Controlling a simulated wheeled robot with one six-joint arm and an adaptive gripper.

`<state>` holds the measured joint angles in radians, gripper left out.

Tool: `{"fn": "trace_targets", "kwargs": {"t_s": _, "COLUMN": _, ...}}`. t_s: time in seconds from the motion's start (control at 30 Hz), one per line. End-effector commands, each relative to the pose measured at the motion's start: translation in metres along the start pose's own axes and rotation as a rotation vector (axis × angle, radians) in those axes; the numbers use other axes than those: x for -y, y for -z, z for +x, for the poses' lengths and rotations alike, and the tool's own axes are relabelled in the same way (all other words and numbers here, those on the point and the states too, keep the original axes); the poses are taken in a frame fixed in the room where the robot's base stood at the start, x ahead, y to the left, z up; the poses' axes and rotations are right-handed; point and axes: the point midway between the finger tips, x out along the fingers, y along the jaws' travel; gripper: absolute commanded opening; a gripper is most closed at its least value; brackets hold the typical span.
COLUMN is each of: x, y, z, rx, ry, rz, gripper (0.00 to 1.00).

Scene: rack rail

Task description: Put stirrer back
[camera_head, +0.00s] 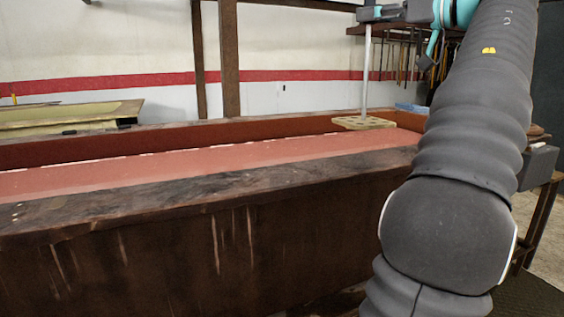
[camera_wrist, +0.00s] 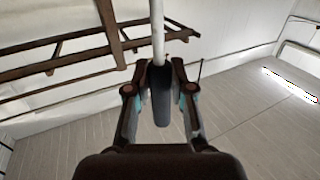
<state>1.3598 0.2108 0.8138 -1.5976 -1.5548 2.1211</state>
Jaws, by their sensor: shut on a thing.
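The stirrer has a long pale pole (camera_head: 367,70) and a flat tan wooden head (camera_head: 363,122) at its lower end. It hangs upright over the far right part of the vat; I cannot tell whether its head touches the red liquid. My gripper (camera_head: 384,13) is at the pole's upper end, at the top of the head view. In the wrist view my gripper (camera_wrist: 160,78) is shut on the stirrer's dark grip (camera_wrist: 161,100), and the pale pole (camera_wrist: 157,32) runs up out of the frame.
A brown vat (camera_head: 130,255) of red liquid (camera_head: 200,164) fills the front. Behind it at the right, a rack rail (camera_head: 398,29) holds several hanging tools (camera_head: 402,62). A blue item (camera_head: 411,108) lies near the vat's far right. A wooden post (camera_head: 230,60) stands behind the vat.

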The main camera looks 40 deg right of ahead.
Motion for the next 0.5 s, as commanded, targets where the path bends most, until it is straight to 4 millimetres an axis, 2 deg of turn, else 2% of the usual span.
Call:
{"fn": "trace_targets", "kwargs": {"t_s": 0.03, "x": -0.005, "y": 0.002, "z": 0.013, "rx": -0.002, "ry": 0.018, "rz": -0.003, "gripper": 0.00}}
{"fn": "trace_targets", "kwargs": {"t_s": 0.2, "x": -0.014, "y": 0.006, "z": 0.040, "rx": -0.011, "ry": 0.046, "rz": -0.004, "gripper": 0.00}}
{"fn": "trace_targets", "kwargs": {"t_s": 0.37, "x": -0.013, "y": 0.006, "z": 0.049, "rx": -0.014, "ry": 0.053, "rz": -0.005, "gripper": 0.00}}
{"fn": "trace_targets", "kwargs": {"t_s": 0.5, "x": -0.005, "y": 0.003, "z": 0.053, "rx": -0.015, "ry": 0.054, "rz": -0.004, "gripper": 0.00}}
